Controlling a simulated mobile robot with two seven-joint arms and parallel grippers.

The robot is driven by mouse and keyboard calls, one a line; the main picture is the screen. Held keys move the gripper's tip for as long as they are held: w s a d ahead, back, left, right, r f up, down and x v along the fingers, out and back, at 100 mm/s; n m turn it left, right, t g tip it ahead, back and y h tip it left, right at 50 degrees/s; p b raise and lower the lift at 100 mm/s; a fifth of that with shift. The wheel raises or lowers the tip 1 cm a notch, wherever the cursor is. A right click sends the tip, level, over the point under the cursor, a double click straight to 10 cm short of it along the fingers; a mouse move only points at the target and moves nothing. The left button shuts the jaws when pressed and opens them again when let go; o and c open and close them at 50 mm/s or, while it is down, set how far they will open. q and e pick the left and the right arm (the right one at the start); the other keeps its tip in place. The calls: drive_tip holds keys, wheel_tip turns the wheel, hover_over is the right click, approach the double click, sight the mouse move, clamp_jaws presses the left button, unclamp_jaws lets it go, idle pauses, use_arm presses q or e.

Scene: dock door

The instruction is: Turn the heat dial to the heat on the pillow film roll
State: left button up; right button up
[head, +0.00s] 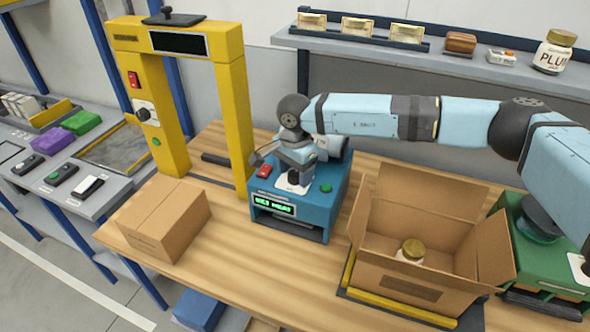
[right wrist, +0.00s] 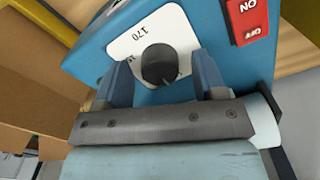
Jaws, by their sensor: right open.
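The blue machine (head: 325,205) stands on the wooden bench, with a green-lit display (head: 273,204) that seems to read "SET HEAT". Its black heat dial (right wrist: 158,65) sits on a white plate (right wrist: 180,32) marked "170"; other marks are partly hidden. My right gripper (head: 293,174) is above the machine's top in the head view. In the right wrist view its two blue fingers (right wrist: 161,68) are apart, one on each side of the dial; I cannot tell if they touch it. I cannot make out a pillow film roll. My left gripper is not in view.
A red ON/OFF switch (right wrist: 247,18) is close to the dial. A closed carton (head: 155,220) and a yellow frame (head: 235,120) stand left. Bare bench lies in front.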

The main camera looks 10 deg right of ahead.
drive_tip(key=c, duration=0.9)
